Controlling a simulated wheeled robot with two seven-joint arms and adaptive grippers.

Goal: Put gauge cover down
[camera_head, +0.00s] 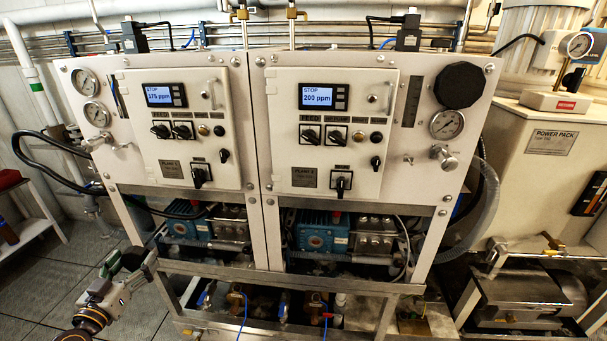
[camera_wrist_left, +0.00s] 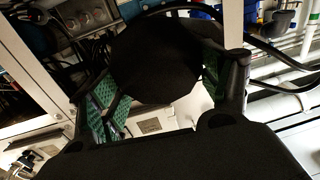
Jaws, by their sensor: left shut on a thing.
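My left gripper (camera_head: 126,266) is low at the left in the head view, in front of the left leg of the watermaker frame. In the left wrist view it is shut on a round black gauge cover (camera_wrist_left: 155,58), with the green finger pads on either side of the cover. In the head view the held cover is small and dark and its outline is hard to make out. Another black round cover (camera_head: 459,85) sits over the upper gauge place on the right panel. My right gripper is not in view.
Two bare gauges (camera_head: 86,83) (camera_head: 96,113) sit on the left panel, and one (camera_head: 447,124) on the right panel. A metal frame rail (camera_head: 300,280) runs below the panels. A white shelf (camera_head: 30,228) stands at the far left, with open floor before it.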

